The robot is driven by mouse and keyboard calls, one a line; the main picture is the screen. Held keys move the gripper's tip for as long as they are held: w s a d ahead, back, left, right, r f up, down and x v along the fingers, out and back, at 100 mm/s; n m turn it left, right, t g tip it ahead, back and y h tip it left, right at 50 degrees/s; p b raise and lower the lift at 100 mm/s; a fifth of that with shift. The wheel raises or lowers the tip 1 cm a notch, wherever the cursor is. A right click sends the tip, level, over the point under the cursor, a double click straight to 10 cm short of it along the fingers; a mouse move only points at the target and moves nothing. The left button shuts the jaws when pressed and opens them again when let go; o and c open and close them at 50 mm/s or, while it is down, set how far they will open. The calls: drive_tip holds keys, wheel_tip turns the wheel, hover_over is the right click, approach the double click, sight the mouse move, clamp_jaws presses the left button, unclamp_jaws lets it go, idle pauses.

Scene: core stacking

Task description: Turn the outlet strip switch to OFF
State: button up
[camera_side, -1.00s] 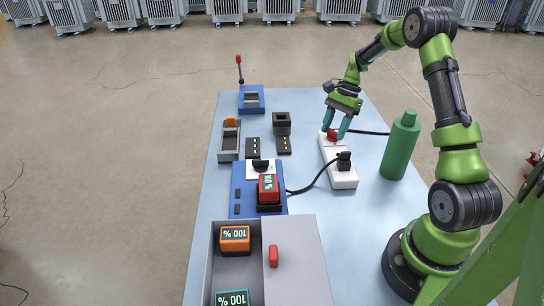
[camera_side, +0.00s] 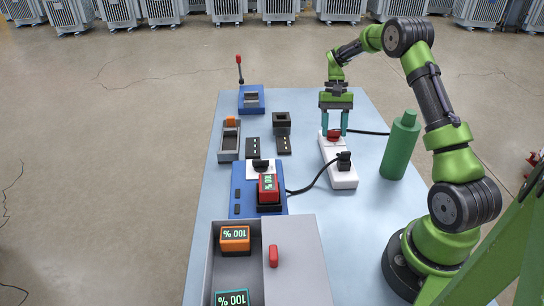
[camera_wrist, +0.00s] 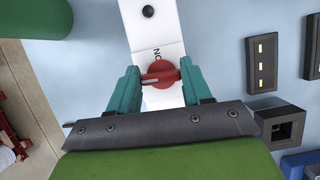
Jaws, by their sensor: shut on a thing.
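The white outlet strip (camera_side: 340,172) lies on the light blue table with a black plug (camera_side: 344,160) at its near end. Its red switch knob (camera_side: 333,135) is near the far end. In the wrist view the knob (camera_wrist: 161,73) sits between my teal fingertips, its ridge running roughly from one finger to the other. Part of a dark label, "ON" or similar, shows beside it on the strip (camera_wrist: 172,28). My gripper (camera_side: 334,132) points down and is shut on the knob; its fingers hide the knob's sides. No OFF label is readable.
A green bottle (camera_side: 400,146) stands right of the strip. A black cable (camera_side: 306,188) runs from the plug to a blue charger base (camera_side: 244,203) with a red battery block (camera_side: 268,188). A grey box (camera_side: 298,262) is at the front. Several small fixtures stand on the left.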

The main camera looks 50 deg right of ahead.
drive_tip(key=shift+n, duration=0.4)
drive_tip(key=o, duration=1.1)
drive_tip(key=shift+c, duration=0.2)
drive_tip(key=v, duration=1.2)
drive_tip(key=shift+w+a, duration=0.1)
drive_tip(key=s+a+r+n+t, duration=0.1)
drive_tip(key=s+a+r+t, duration=0.1)
drive_tip(key=s+a, duration=0.4)
drive_tip(key=s+a+r+n+t+h, duration=0.1)
drive_tip(key=s+a+r+n+t, duration=0.1)
drive_tip(key=a, duration=1.1)
drive_tip(key=s+a+r+n+t, duration=0.1)
drive_tip(key=s+a+r+t, duration=0.3)
drive_tip(key=s+a, duration=0.5)
drive_tip(key=shift+s+a+n+t, duration=0.4)
drive_tip(key=shift+a+t, duration=0.5)
drive_tip(key=shift+t, duration=0.2)
